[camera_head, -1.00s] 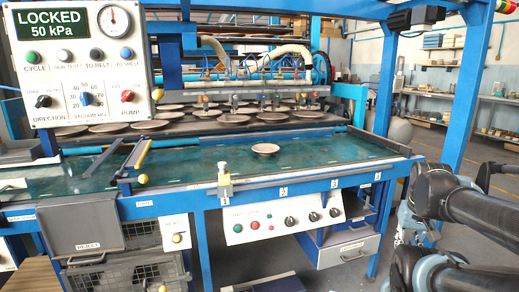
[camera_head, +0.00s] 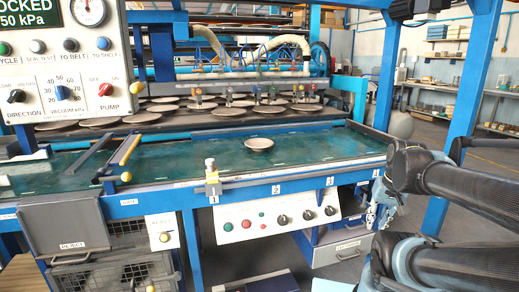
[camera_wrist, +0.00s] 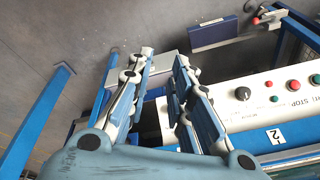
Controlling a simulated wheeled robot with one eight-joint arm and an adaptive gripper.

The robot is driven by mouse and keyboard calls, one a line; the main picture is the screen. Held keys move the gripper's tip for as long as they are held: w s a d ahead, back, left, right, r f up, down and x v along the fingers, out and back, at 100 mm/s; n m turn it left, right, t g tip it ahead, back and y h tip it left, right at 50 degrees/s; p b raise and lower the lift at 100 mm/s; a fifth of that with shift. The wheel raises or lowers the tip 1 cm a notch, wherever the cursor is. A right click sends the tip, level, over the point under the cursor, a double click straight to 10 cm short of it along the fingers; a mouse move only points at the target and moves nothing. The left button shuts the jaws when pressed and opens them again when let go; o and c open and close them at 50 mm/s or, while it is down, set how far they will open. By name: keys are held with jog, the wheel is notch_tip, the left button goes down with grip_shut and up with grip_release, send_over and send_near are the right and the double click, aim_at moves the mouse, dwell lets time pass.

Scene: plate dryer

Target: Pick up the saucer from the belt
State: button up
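The saucer (camera_head: 259,144), a small pale, round, shallow dish, sits on the green belt (camera_head: 200,158), right of the yellow-ended bar. Nothing touches it. My gripper (camera_wrist: 163,57) is open in the wrist view, its two jointed fingers apart with nothing between them. It points at the floor in front of the machine. In the head view my gripper (camera_head: 377,203) is partly hidden at the right, below the belt's front edge and well apart from the saucer. The saucer is not in the wrist view.
Several larger plates lie on the rack behind the belt, under a row of suction cups (camera_head: 263,92). A yellow-topped post (camera_head: 211,178) stands on the front rail. A control panel (camera_head: 278,217) and blue frame posts (camera_head: 457,120) are near my arm. The belt around the saucer is clear.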

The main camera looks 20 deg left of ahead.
jog(key=w+a+r+m+t+y, duration=0.1)
jog(key=w+a+r+y, duration=0.2)
jog(key=w+a+r, duration=0.35)
jog(key=w+a+r+m+y, duration=0.1)
jog(key=w+a+r+y, duration=0.15)
jog(key=w+a, duration=0.65)
jog(key=m+t+y, duration=0.1)
jog(key=m+y, duration=0.2)
jog(key=y, duration=0.2)
send_near(271, 145)
jog(key=x, duration=0.6)
jog(key=s+x, duration=0.1)
jog(key=x, duration=0.2)
jog(key=shift+w+a+f, duration=0.15)
jog(key=shift+a+f, duration=0.1)
jog(key=shift+a, duration=0.1)
jog(key=shift+c, duration=0.2)
grip_shut()
